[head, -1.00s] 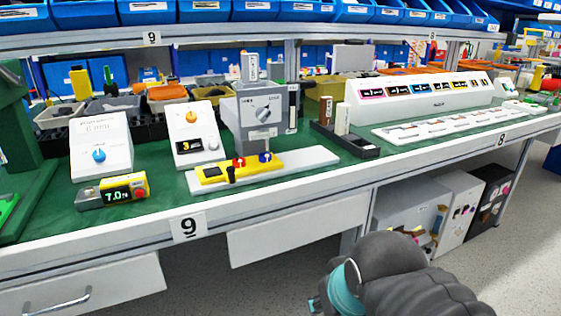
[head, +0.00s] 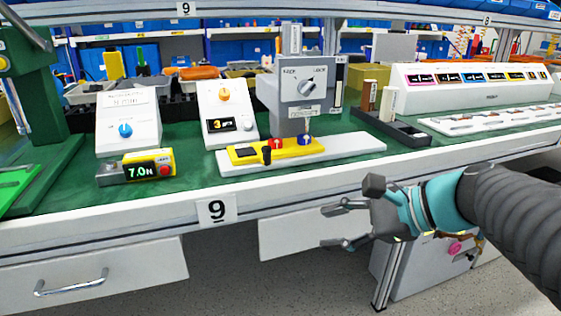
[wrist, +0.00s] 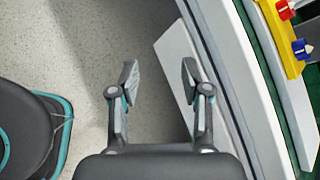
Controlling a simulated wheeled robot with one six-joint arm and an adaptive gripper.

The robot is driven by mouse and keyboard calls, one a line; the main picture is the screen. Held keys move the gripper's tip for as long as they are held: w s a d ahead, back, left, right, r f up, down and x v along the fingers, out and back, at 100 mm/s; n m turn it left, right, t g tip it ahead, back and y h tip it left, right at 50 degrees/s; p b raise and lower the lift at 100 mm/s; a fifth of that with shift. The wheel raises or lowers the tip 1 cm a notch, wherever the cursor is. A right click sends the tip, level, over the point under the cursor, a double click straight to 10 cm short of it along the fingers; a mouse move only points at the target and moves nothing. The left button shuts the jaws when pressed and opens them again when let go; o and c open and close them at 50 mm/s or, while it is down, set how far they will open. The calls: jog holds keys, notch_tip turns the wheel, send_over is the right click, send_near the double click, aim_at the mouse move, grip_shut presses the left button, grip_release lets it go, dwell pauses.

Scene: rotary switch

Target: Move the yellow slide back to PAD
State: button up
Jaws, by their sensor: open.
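The yellow slide (head: 275,151) lies on a long white rail plate (head: 350,147) on the green bench top. No PAD label is readable. In the wrist view part of the slide (wrist: 282,38) shows at the upper right. My gripper (head: 335,224) is open and empty, in front of the bench edge, to the right of and lower than the slide. Its two fingers (wrist: 157,90) are apart over the floor.
A yellow-and-grey force meter (head: 137,167) reading 7.0 N stands left of the plate. White boxes with an orange dial (head: 225,115) and a blue dial (head: 128,122) stand behind. A black tray (head: 390,128) lies to the right. The bench's front edge (head: 290,198) lies between gripper and slide.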

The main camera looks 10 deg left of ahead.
aim_at(267, 147)
jog(key=w+a+r+m+t+y+b, duration=0.1)
jog(key=w+a+r+m+y+b, duration=0.1)
jog(key=w+r+m+y, duration=0.6)
jog(key=shift+n+t+h, duration=0.3)
jog(key=shift+n+h, duration=0.2)
jog(key=shift+h, duration=0.4)
jog(key=x, duration=0.9)
jog(key=w+b+x, duration=0.1)
jog(key=x, duration=0.4)
jog(key=shift+d+f, duration=0.2)
jog(key=shift+f, duration=0.2)
grip_shut()
